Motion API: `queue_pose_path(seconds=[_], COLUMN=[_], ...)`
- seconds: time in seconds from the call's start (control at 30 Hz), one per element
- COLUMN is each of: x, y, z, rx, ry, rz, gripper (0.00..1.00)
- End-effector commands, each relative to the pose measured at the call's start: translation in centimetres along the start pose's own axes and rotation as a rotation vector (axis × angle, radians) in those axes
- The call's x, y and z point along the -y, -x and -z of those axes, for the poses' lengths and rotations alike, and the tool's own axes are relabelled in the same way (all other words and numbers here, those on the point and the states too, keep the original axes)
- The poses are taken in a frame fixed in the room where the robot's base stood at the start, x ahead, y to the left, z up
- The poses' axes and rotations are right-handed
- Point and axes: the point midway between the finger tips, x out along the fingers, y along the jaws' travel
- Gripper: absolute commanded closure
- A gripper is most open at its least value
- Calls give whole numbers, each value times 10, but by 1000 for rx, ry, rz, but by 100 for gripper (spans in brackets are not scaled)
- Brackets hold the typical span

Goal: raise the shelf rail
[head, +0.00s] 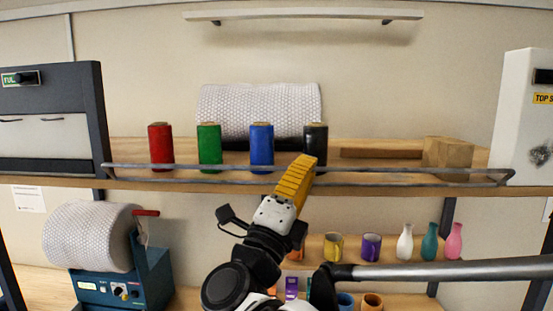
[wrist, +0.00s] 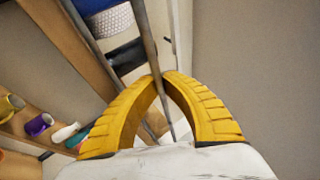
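The shelf rail (head: 400,170) is a thin grey metal bar along the front of the upper wooden shelf, with a second thin bar just below it. Its ends meet brackets at the left and right. My gripper (head: 305,163) points up and away in front of the rail, near the middle, and covers part of it. In the wrist view the yellow fingertips of my gripper (wrist: 159,74) come together. The bars of the rail (wrist: 147,35) pass right at the tips and also show through the arch between the fingers. I cannot tell whether a bar is between the tips or behind them.
Red (head: 160,147), green (head: 209,147), blue (head: 262,147) and black (head: 316,140) spools stand behind the rail. A wooden block (head: 447,152) is at the right. Cups and vases (head: 405,242) stand on the lower shelf. A blue-green machine (head: 115,288) is at lower left.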

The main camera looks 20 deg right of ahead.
Motion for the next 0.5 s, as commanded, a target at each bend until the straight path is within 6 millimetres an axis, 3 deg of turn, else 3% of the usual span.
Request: queue_pose_path(seconds=[0.5], x=[0], y=[-2], z=[0], rx=[-1], ry=[15], rz=[-36], gripper=[100])
